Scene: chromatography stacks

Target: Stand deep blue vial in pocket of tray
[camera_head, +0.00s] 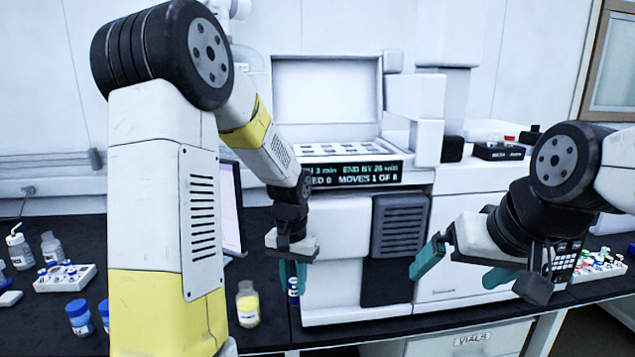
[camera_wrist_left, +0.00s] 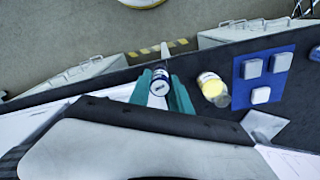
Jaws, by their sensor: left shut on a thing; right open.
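My left gripper (camera_head: 291,272) is shut on a small vial with a deep blue cap or band (camera_head: 293,288), in front of the white instrument near the bench's front edge. In the left wrist view the vial (camera_wrist_left: 160,82) sits between the teal fingers; its lower part is partly hidden. A light tray with dark pockets (camera_head: 345,148) lies under the raised lid of the instrument, behind and above the left gripper. I cannot tell which pockets are filled. My right gripper (camera_head: 464,268) is open and empty, to the right in front of the instrument.
A yellow-filled bottle (camera_head: 248,306) stands left of the held vial. A white vial rack (camera_head: 64,284) and blue-capped bottles (camera_head: 79,318) are at far left. Another vial rack (camera_head: 598,270) is at right. A display strip (camera_head: 352,174) runs below the tray.

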